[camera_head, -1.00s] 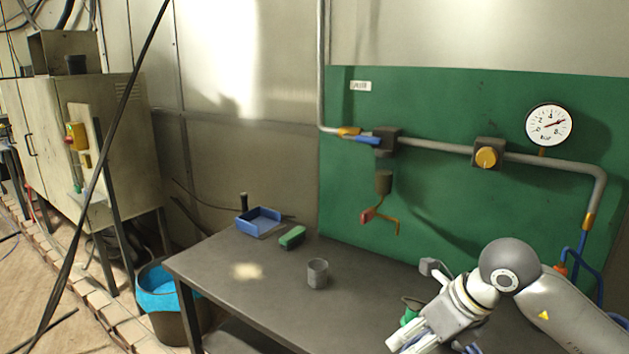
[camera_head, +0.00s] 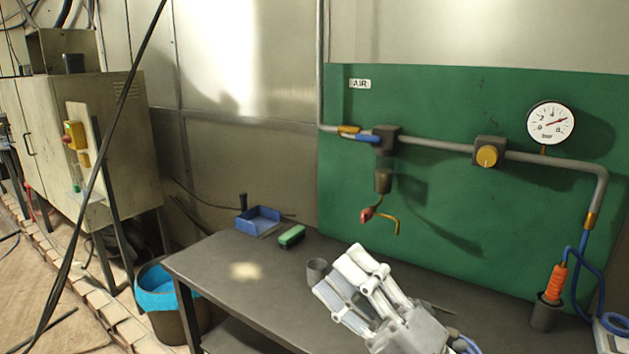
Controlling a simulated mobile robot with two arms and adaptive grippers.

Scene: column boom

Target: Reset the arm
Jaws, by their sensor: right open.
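My right gripper (camera_head: 345,281) is in the head view above the dark workbench (camera_head: 228,283), its white fingers pointing up and to the left. It is open, with nothing seen between its fingers. A small grey cup (camera_head: 316,271) stands on the bench just left of the fingers, partly hidden by them; I cannot tell whether they touch. My left gripper is not in view.
A blue tray (camera_head: 258,220) and a green brush-like block (camera_head: 291,236) lie at the bench's back left. An orange-handled tool (camera_head: 556,284) stands in a dark holder at right. A green panel (camera_head: 460,110) with pipes and a gauge (camera_head: 550,123) rises behind. A bin (camera_head: 170,300) stands left.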

